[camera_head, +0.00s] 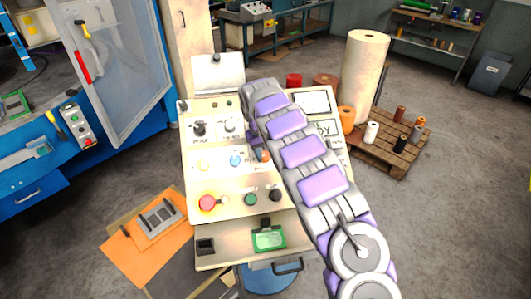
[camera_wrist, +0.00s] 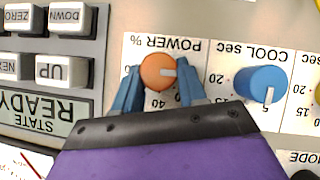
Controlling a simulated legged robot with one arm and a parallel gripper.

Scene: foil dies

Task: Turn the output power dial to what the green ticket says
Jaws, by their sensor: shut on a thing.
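The orange dial (camera_wrist: 152,68) sits under the label POWER % in the wrist view, which shows the panel upside down. My gripper (camera_wrist: 159,75) is shut on the orange dial, one blue finger on each side. In the head view the dial (camera_head: 263,155) shows partly beside my arm. A green item (camera_head: 268,239), possibly the green ticket, lies on the panel's lower shelf; its writing is too small to read.
A blue COOL sec dial (camera_wrist: 262,84) stands close by the orange one. Display keys, including UP (camera_wrist: 62,71), and a READY display (camera_wrist: 40,111) lie on the other side. A red mushroom button (camera_head: 207,203) is on the console's lower panel.

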